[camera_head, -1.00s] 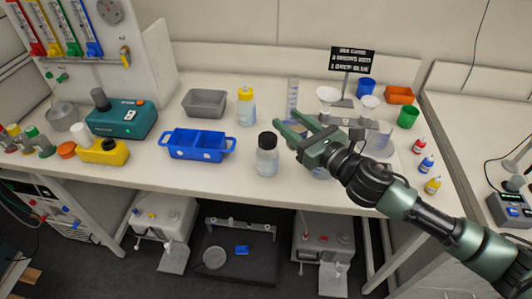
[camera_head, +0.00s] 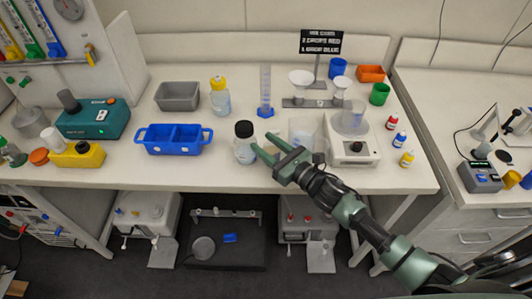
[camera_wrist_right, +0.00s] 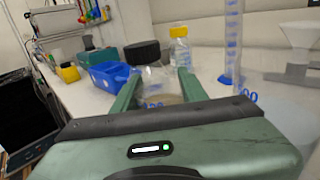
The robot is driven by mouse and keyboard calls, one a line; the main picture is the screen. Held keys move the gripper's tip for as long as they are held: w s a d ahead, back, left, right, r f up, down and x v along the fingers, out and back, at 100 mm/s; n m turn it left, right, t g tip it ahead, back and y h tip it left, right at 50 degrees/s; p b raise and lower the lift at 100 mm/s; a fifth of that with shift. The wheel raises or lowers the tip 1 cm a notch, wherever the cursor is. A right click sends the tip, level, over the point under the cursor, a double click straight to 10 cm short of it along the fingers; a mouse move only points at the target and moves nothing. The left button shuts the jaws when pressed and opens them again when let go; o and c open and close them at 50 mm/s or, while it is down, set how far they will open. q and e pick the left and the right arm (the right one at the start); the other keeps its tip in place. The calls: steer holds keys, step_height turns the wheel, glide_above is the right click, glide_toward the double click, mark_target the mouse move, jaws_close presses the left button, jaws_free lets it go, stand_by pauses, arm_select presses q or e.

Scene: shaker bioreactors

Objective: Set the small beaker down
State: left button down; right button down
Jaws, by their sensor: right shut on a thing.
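My right gripper (camera_head: 270,149) is low over the front of the bench, pointing left, just right of the black-capped bottle (camera_head: 245,145). It is shut on the small beaker (camera_wrist_right: 165,99), a clear vessel with blue marks between the fingers in the right wrist view. The beaker hardly shows in the head view, and I cannot tell whether its base touches the bench. The black-capped bottle (camera_wrist_right: 147,62) stands close beyond the fingertips. My left gripper is out of view.
A larger clear beaker (camera_head: 303,131) stands close behind the gripper. The front bench strip is clear.

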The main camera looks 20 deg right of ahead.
step_height(320, 180, down, 4)
steer(key=shift+r, duration=0.15)
steer(key=shift+f, duration=0.2)
steer(key=c, duration=0.8)
jaws_free()
steer(key=shift+o, duration=0.2)
steer(key=shift+r, duration=0.1)
